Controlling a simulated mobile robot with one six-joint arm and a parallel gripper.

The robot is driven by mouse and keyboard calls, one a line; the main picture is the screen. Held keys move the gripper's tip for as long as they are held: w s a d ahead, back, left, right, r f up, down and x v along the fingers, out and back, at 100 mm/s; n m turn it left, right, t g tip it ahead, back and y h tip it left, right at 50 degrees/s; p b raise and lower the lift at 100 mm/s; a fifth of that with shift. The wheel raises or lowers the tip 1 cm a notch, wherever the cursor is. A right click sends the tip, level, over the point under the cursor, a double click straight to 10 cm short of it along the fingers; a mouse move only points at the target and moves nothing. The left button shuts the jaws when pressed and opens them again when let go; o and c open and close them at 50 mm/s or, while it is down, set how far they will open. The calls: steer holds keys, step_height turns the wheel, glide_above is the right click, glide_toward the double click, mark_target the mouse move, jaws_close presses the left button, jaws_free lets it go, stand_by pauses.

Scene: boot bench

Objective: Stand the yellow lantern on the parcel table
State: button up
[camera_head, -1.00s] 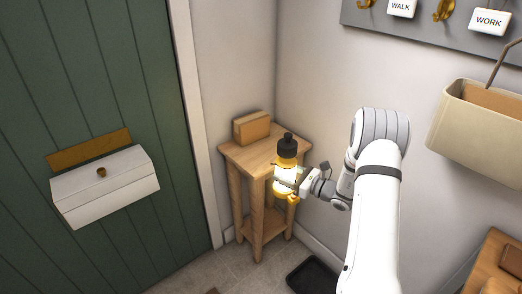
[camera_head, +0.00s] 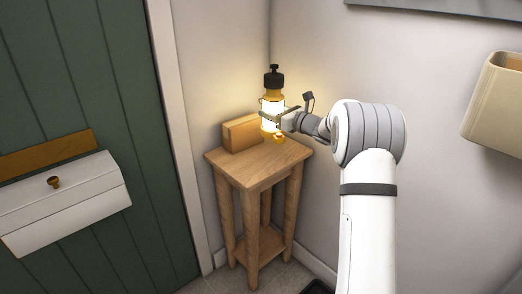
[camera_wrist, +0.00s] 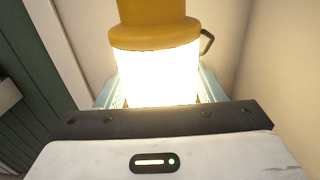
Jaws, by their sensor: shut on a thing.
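The yellow lantern (camera_head: 273,97) has a black cap and a glowing middle. It is upright at the back right of the wooden parcel table (camera_head: 255,178), beside a brown parcel (camera_head: 242,133). My gripper (camera_head: 275,113) is shut around the lantern's glowing middle, coming from the right. I cannot tell whether the lantern's base touches the tabletop or hovers just above it. In the wrist view the lantern (camera_wrist: 155,35) fills the upper middle, with its lit band between my fingers; its base is hidden.
The parcel takes up the table's back left; the front of the top is bare. Walls meet closely behind the table. A green door (camera_head: 95,90) with a white letter box (camera_head: 65,203) is at left. A beige wall bin (camera_head: 497,105) hangs at right.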

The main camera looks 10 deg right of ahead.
mark_target(271, 136)
steer(key=f, duration=0.3)
steer(key=f+b, duration=0.1)
steer(key=f, duration=0.1)
steer(key=shift+a+f, duration=0.1)
steer(key=shift+a, duration=0.25)
steer(key=shift+f+b, duration=0.6)
steer(key=shift+f, duration=1.5)
steer(key=shift+f, duration=0.15)
steer(key=o, duration=1.4)
